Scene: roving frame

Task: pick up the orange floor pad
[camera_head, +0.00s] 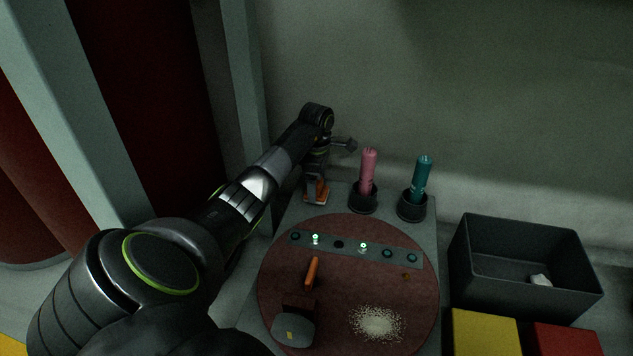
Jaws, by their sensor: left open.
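A small orange piece (321,189) shows at the jaws of my left gripper (316,192), low over the far left corner of the grey table. I cannot tell whether it is the orange floor pad or part of the gripper. My left gripper points down and is open. An orange-handled tool (312,272) lies apart from it on the round brown mat. No flat orange pad shows clearly; only a yellow patch (12,344) is cut off at the lower left. My right gripper is out of view.
Pink (368,170) and teal (421,178) cylinders stand in dark cups right of the gripper. A strip with lights (340,244) and pale grains (377,322) lie on the mat (350,285). A dark bin (490,283), yellow block (484,335) and red block (565,340) are right.

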